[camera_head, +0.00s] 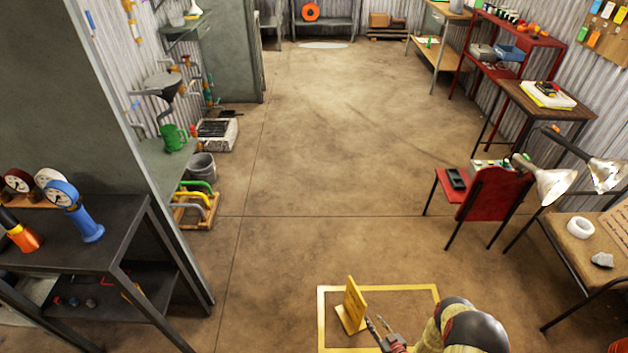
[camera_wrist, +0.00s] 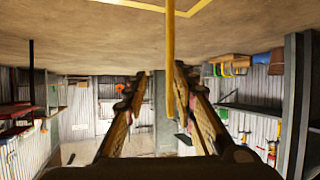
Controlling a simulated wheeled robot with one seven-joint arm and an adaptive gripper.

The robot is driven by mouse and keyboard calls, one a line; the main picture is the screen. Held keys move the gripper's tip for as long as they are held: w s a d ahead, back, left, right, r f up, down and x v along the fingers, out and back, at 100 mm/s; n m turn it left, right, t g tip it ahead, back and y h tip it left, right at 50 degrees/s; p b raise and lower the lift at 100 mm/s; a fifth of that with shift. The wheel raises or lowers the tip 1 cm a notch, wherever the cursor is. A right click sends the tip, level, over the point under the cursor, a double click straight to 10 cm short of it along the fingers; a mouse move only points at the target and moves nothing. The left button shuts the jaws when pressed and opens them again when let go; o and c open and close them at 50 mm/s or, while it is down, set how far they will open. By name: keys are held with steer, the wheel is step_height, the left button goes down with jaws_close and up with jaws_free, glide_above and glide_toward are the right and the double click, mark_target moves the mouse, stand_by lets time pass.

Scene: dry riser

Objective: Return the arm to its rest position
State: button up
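My gripper (camera_head: 376,327) is at the bottom of the head view, just right of a yellow sign (camera_head: 354,304). The sign stands upright on the floor inside a yellow marked square (camera_head: 320,318). In the wrist view, which is upside down, my two fingers (camera_wrist: 160,72) are apart. The sign shows there edge-on as a thin yellow strip (camera_wrist: 171,45) in the gap, nearer the right finger. I cannot tell whether a finger touches it. My arm shows at the bottom of the head view.
A dark bench (camera_head: 110,215) with gauges stands at the left. A red chair (camera_head: 492,193) and a brown table (camera_head: 572,243) with lamps stand at the right. The middle floor (camera_head: 310,150) is clear.

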steer(key=w+d+r+g+h, duration=0.15)
steer(key=w+d+r, duration=0.35)
steer(key=w+r, duration=0.6)
steer(key=w+d+r+g+h, duration=0.15)
steer(key=w+d+r, duration=0.35)
steer(key=w+r, duration=0.6)
step_height(320, 180, up, 33)
steer(key=m+h+p, duration=0.1)
steer(key=h, duration=0.2)
steer(key=s+a+r+m+g+p, duration=0.1)
steer(key=s+a+r, duration=0.3)
steer(key=s+r, duration=0.6)
steer(key=s+a+r+m+g, duration=0.15)
steer(key=s+a+r, duration=0.25)
steer(key=s+r, duration=0.65)
steer(key=s+a+r, duration=0.2)
steer(key=s+a, duration=0.1)
steer(key=s, duration=0.5)
steer(key=s+a+r+m+y, duration=0.1)
steer(key=s+a+r, duration=0.2)
steer(key=s, duration=0.6)
steer(key=s+a+r+g, duration=0.1)
steer(key=s+a+r, duration=0.2)
steer(key=s, duration=0.5)
steer(key=shift+s+p, duration=0.35)
steer(key=shift+p, duration=0.05)
